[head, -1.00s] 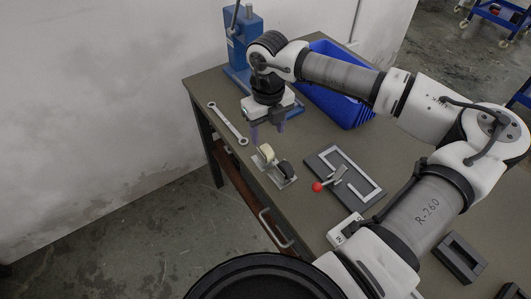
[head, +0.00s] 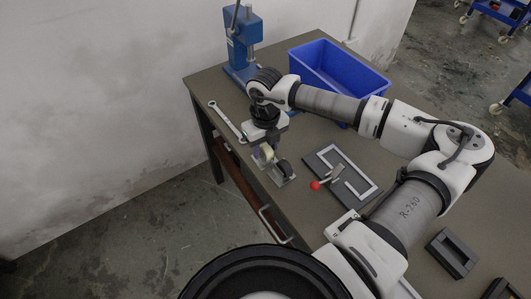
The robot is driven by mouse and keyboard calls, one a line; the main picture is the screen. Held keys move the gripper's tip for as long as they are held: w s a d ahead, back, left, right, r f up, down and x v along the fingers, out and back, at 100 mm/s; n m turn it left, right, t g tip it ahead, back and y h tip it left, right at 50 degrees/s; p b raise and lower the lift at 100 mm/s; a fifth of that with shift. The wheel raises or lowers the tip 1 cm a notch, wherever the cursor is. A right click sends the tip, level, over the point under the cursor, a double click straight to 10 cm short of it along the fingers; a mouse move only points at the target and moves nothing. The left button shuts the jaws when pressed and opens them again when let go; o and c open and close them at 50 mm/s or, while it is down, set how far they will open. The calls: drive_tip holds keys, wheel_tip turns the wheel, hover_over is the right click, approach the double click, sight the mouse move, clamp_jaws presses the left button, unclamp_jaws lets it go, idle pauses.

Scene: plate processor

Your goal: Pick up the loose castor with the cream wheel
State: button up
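The castor with the cream wheel (head: 266,155) stands on the bench near its left edge, partly hidden by my gripper. A castor with a dark wheel (head: 284,168) stands close beside it, to the lower right. My gripper (head: 263,153) is pointing down, low over the cream wheel, with its fingertips at about wheel height. The fingers are small and dim here, and I cannot tell whether they touch the wheel or are closed on it.
A wrench (head: 226,121) lies to the left along the bench edge. A dark fixture plate (head: 342,178) with a red-knobbed lever (head: 316,185) is to the right. A blue bin (head: 340,70) and a blue press (head: 240,45) stand behind. A dark hollow block (head: 452,253) is at lower right.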

drive_tip(key=c, duration=0.8)
drive_tip(key=shift+r, duration=0.1)
drive_tip(key=shift+c, duration=0.2)
